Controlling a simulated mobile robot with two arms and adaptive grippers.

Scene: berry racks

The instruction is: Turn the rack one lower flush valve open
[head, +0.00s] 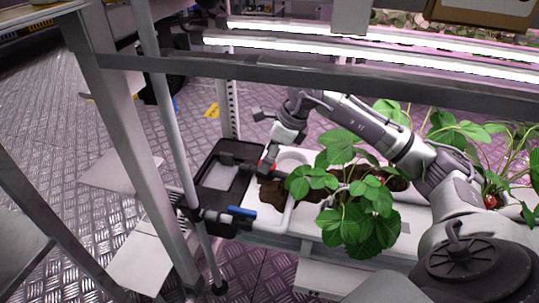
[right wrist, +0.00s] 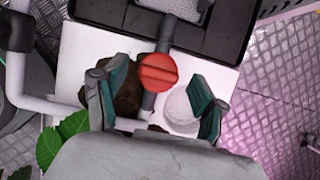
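A round red valve knob (right wrist: 158,72) with a raised bar across its face sits on a dark grey pipe in the right wrist view. The bar runs roughly crosswise in the wrist view. My right gripper (right wrist: 158,80) is open, with its teal-padded fingers on either side of the knob and a gap to each. A second valve with a blue lever (head: 242,211) is on the upright pipe. I cannot tell from a label which valve is which. My left gripper is not in view.
A black tray (head: 205,203) and a white trough (head: 305,160) with leafy strawberry plants (head: 358,210) lie close to my right arm. Grey rack posts (head: 135,130) and a crossbar (head: 330,80) stand in front. Lit tubes (head: 370,48) hang above.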

